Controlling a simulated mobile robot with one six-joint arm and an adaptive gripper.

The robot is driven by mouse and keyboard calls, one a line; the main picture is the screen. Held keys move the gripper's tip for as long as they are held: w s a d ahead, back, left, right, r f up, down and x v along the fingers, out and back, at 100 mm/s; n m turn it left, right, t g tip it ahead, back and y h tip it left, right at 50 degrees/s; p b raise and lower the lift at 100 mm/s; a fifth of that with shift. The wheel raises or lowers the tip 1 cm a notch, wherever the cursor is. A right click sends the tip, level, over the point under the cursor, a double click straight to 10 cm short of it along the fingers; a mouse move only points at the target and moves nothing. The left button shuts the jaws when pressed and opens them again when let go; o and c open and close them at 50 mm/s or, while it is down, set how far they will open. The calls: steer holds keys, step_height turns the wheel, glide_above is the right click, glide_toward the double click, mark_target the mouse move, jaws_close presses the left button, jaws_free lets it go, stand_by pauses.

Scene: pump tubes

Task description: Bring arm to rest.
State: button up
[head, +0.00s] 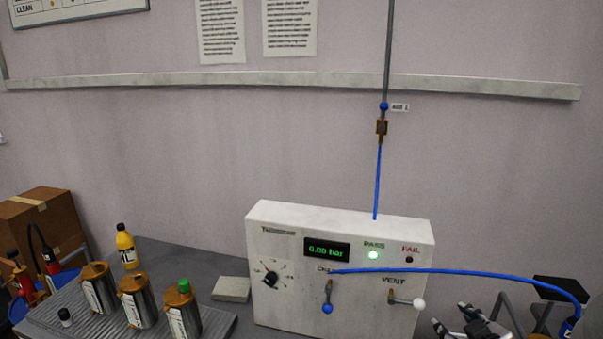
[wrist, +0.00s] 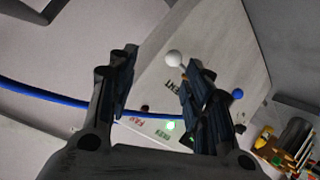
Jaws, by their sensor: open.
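My gripper (head: 478,327) is at the lower right of the head view, in front of the right end of the white test box (head: 285,222). In the wrist view my gripper (wrist: 160,78) has its two fingers spread apart with nothing between the tips. The test box shows 0.00 bar and a lit green PASS lamp (head: 373,255). A blue tube (head: 450,272) runs from the box front to the right, near my arm. It also passes behind my fingers in the wrist view (wrist: 50,101).
The white-knobbed VENT lever (head: 419,304) and a blue-knobbed lever (head: 327,309) stick out of the box. Several metal canisters (head: 137,302) stand on a ribbed tray at the left, with a yellow bottle (head: 126,247) behind. Another blue tube (head: 377,180) rises above the box.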

steer(key=s+a+r+m+g+h, duration=0.2)
steer(key=s+a+r+m+g, duration=0.2)
steer(key=s+a+r, duration=0.35)
steer(key=s+a+r+m+g+y, duration=0.1)
steer(key=s+a+g+y, duration=0.2)
steer(key=s+a, duration=0.9)
steer(key=s, duration=0.4)
steer(key=shift+a+g, duration=0.15)
steer(key=shift+g, duration=0.15)
